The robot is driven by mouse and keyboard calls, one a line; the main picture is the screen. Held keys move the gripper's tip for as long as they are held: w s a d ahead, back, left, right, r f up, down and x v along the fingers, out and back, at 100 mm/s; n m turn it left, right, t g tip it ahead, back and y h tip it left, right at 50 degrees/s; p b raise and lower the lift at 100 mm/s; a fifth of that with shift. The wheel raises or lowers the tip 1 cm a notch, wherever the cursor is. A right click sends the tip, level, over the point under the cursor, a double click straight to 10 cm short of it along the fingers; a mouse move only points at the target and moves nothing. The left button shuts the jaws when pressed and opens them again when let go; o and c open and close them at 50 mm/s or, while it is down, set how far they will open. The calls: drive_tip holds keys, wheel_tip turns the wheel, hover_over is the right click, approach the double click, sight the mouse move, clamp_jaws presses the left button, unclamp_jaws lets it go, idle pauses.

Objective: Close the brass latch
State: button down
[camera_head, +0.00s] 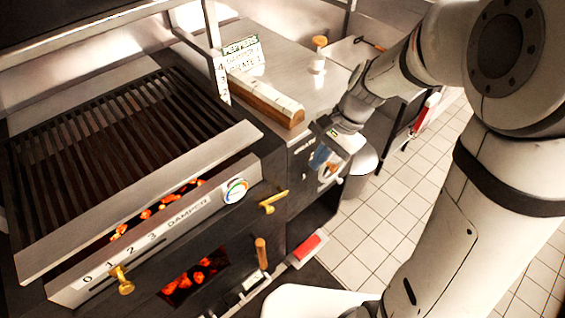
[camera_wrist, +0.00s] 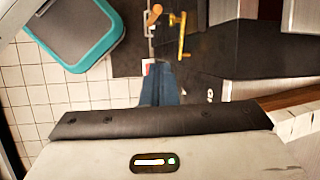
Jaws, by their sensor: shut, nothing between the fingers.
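The brass latch (camera_head: 273,201) is a small brass bar on the dark front of the grill, right of the round dial. It also shows in the wrist view (camera_wrist: 182,35), near the top, as a brass bar with a short cross-piece. My gripper (camera_head: 322,160) is at the counter's front, to the right of the latch and apart from it. In the wrist view its blue fingers (camera_wrist: 158,75) are together, empty, and point up the picture, below and left of the latch. Whether the latch is fully engaged cannot be told.
A wooden handle (camera_head: 261,253) sticks out below the latch, beside the glowing fire opening (camera_head: 195,283). A brass damper knob (camera_head: 122,280) is at front left. A wooden block (camera_head: 262,98) lies on the steel counter. Tiled floor (camera_head: 385,215) is open at right.

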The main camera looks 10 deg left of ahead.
drive_tip(key=w+a+f+m, duration=0.1)
drive_tip(key=a+f+m, duration=0.1)
drive_tip(key=a+f, duration=0.15)
drive_tip(key=g+b, duration=0.1)
approach(272, 207)
drive_tip(key=shift+y, duration=0.4)
drive_tip(key=x, duration=0.5)
drive_tip(key=shift+s+d+f, duration=0.15)
drive_tip(key=shift+d+f, duration=0.15)
drive_tip(key=shift+a+f, duration=0.25)
drive_tip(key=shift+f, duration=0.35)
drive_tip(key=shift+d+b, duration=0.1)
drive_tip(key=shift+b, duration=0.2)
